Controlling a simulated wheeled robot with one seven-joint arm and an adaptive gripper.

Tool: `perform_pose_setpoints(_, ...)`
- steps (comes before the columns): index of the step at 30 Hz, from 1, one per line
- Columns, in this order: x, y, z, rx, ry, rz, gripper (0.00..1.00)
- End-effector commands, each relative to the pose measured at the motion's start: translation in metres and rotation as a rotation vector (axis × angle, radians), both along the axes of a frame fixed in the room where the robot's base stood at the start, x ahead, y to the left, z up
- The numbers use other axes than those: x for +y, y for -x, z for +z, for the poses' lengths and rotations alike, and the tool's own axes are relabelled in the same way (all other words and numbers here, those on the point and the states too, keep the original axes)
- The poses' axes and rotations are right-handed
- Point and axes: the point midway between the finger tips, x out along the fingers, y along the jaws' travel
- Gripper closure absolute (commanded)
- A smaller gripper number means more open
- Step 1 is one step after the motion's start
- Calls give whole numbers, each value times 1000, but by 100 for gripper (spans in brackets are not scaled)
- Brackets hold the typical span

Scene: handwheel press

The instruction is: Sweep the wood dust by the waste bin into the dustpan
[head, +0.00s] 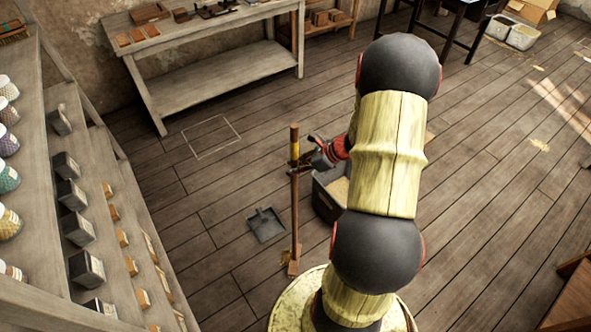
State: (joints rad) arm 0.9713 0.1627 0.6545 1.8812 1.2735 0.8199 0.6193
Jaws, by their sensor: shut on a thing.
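My gripper (302,168) is shut on the upper part of an upright broom (295,215), just below a yellow band on its wooden handle. The broom's small head (293,269) is at the floor. A small tan patch, which looks like wood dust (284,257), shows beside the head, partly hidden by the broom. The grey dustpan (266,225) lies flat on the floor to the left of the broom. The dark waste bin (325,204), with pale contents, stands right of the broom, partly hidden behind my arm.
A shelf rack (62,130) with jars and boxes lines the left side. A wooden workbench (215,84) stands at the back, with a marked rectangle (211,137) on the floor before it. Pale patches (540,145) lie on the floor at right. Floor around the dustpan is clear.

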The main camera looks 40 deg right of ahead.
Motion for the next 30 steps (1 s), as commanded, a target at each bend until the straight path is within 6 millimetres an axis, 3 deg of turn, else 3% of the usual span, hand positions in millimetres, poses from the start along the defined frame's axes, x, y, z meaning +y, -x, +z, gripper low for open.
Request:
perform_pose_setpoints(1,-1,-2,10,-4,1,2,100)
perform_pose_setpoints(9,-1,-6,30,-3,1,9,100)
perform_pose_setpoints(30,-1,-6,30,-2,0,8,100)
